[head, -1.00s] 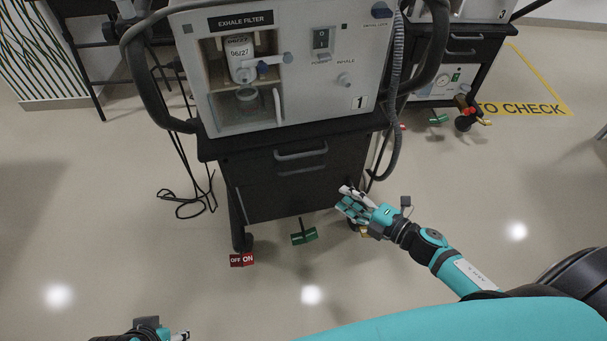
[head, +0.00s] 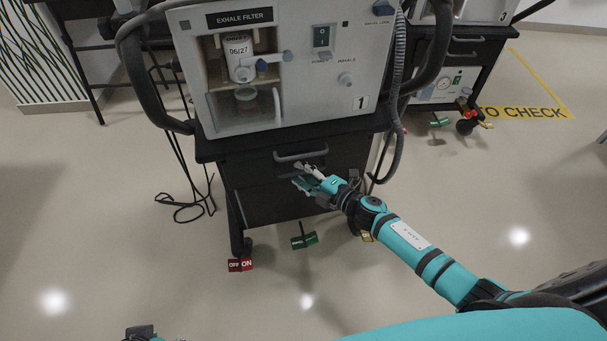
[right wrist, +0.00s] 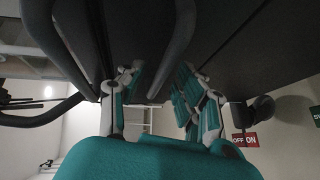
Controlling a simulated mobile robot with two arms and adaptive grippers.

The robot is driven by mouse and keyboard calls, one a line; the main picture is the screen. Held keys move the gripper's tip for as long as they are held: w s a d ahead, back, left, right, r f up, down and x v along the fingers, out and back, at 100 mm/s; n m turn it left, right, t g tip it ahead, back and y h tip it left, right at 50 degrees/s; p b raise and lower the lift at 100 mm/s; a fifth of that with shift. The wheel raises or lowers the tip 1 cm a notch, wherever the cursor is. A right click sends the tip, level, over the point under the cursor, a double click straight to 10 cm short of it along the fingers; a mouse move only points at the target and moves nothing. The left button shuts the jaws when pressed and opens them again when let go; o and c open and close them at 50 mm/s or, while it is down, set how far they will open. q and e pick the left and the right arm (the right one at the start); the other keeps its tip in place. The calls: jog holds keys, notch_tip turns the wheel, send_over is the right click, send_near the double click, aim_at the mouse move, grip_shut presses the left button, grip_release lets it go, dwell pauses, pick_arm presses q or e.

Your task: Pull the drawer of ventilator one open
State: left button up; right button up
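Ventilator one (head: 345,75), a grey box marked 1, stands on a black cart. The cart's dark drawer front has a grey bar handle (head: 300,155) under the top. It looks shut. My right gripper (head: 305,175) is in front of the drawer, just below this handle, with its fingers pointing at the front. In the right wrist view its fingers (right wrist: 155,90) are spread, and a grey bar (right wrist: 173,55) shows between them, beyond the tips. I cannot tell whether they touch it. My left gripper (head: 155,336) is at the bottom edge, mostly cut off.
A grey hose (head: 396,110) hangs at the cart's right side, near my right arm. Black cables (head: 185,205) lie on the floor at left. Red (head: 240,265) and green (head: 304,241) pedals are at the cart's foot. The floor in front is clear.

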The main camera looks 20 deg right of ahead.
grip_shut()
dwell(0.4)
jog(key=shift+s, duration=0.1)
